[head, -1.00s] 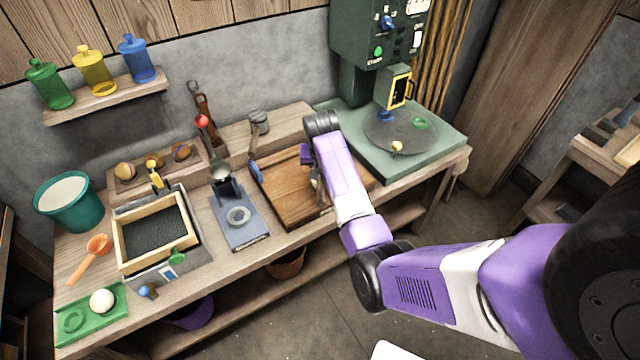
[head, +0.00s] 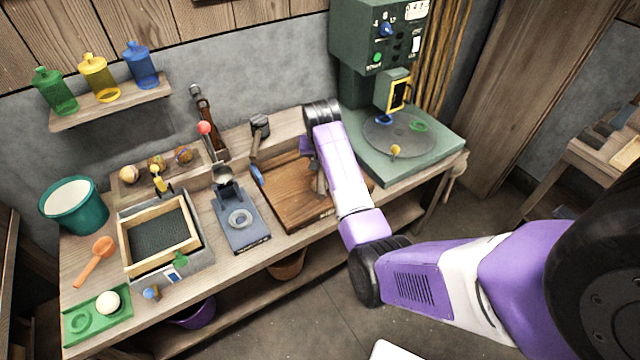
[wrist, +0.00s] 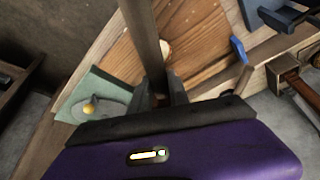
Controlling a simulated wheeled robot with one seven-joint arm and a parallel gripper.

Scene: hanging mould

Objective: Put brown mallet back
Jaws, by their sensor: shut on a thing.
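My gripper (wrist: 166,98) is shut on a brown wooden shaft, which I take to be the brown mallet (wrist: 146,42). The shaft runs from the jaws to the top edge of the wrist view, and its far end is out of that picture. Below it lies a wooden board (wrist: 112,56), which also shows on the bench in the head view (head: 285,200). In the head view my forearm hides the jaws and most of what they hold. A small greyish-brown piece (head: 319,183) shows beside my arm over the board; I cannot tell what it is.
Left of the board stand a blue-grey press (head: 240,225) and a sand-filled wooden frame (head: 128,256). A hammer-like tool with a grey head (head: 260,122) leans behind the board. A green machine (head: 440,150) with a round plate stands to the right. The bench's front edge drops to a lower shelf.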

